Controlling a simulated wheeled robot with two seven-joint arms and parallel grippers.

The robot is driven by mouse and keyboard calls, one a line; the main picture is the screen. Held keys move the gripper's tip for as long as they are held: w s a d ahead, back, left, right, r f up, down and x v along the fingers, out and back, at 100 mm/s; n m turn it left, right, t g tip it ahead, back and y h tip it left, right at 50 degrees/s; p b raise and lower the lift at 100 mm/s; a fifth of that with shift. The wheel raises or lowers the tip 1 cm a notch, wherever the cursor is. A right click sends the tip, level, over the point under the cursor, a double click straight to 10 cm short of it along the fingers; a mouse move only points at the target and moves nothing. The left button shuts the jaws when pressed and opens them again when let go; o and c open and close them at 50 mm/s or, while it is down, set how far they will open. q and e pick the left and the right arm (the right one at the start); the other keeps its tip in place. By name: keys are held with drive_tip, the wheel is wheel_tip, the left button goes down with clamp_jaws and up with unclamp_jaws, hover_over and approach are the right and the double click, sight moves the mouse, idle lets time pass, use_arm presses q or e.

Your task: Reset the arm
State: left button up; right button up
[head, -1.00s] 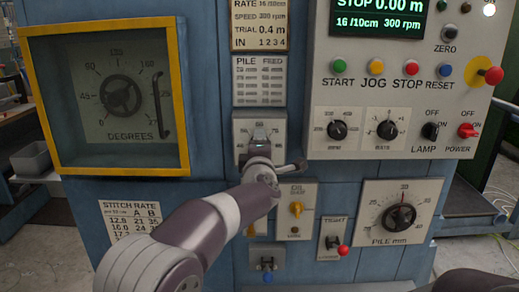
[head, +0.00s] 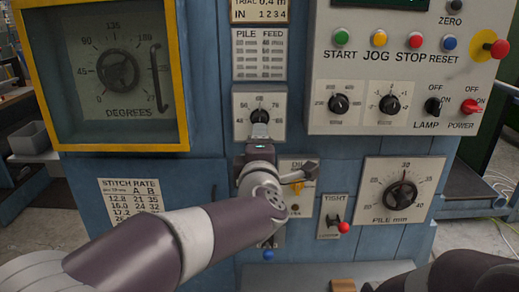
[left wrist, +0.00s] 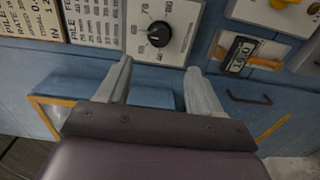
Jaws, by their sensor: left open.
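My left arm comes in from the lower left in the head view. Its gripper (head: 260,133) is in front of the blue machine, just below the small dial with a black knob (head: 260,112). In the left wrist view the two grey fingers (left wrist: 158,80) stand wide apart with nothing between them. The same dial's knob (left wrist: 159,34) shows beyond the fingertips, apart from them. Part of my right arm (head: 450,274) is dark at the bottom right of the head view; its gripper is not visible.
The control panel with the START button (head: 341,37) and the red POWER switch (head: 472,105) is up right. The PILE mm dial (head: 401,195) and TIGHT lever (head: 335,220) are right of my arm. A yellow-framed window (head: 188,75) is on the left.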

use_arm(q)
drive_tip(key=s+d+f+m+g+h, duration=0.2)
drive_tip(key=f+m+g+h, duration=0.1)
drive_tip(key=f+m, duration=0.3)
drive_tip(key=s+d+f+m+g+h, duration=0.2)
drive_tip(key=s+d+f+m+g, duration=0.1)
drive_tip(key=f+m, duration=0.35)
drive_tip(key=s+a+f+m+g+y, duration=0.3)
drive_tip(key=s+a+f+m+g, duration=0.35)
drive_tip(key=s+a+f, duration=0.7)
drive_tip(key=s+a+f+g+y, duration=0.2)
drive_tip(key=s+a+f+g, duration=0.2)
drive_tip(key=s+a+f, duration=0.3)
wheel_tip(320, 180, up, 15)
drive_tip(key=a+n+p, duration=0.1)
drive_tip(key=a+p, duration=0.1)
drive_tip(key=p, duration=1.1)
drive_tip(key=shift+a+f, duration=0.15)
drive_tip(key=shift+a, duration=0.25)
